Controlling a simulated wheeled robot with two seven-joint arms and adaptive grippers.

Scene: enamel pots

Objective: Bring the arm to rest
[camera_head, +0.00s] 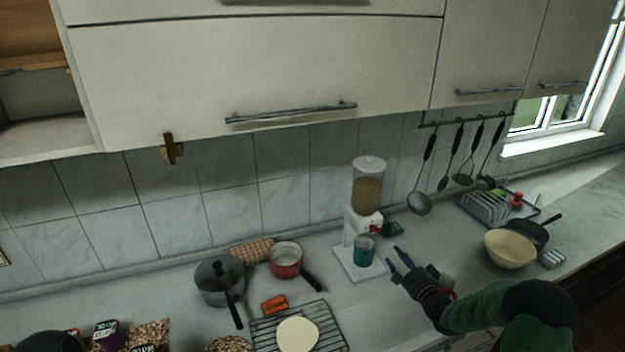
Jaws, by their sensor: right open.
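My right gripper (394,257) is in the head view, at the end of my dark and green arm that comes in from the lower right. Its two fingers are apart and I see nothing between them. It is above the counter, to the right of a teal cup (364,251). The cup stands on the white base of a dispenser (367,190) with a clear, grain-filled top. I cannot tell how close the fingertips are to the cup. My left gripper is not in view.
A lidded grey pot (220,283) and a red pot (286,261) stand left on the counter. A wire rack (262,334) with a pale round piece (297,335) lies in front. A cream bowl (510,248) stands at right. Utensils (420,203) hang from a rail.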

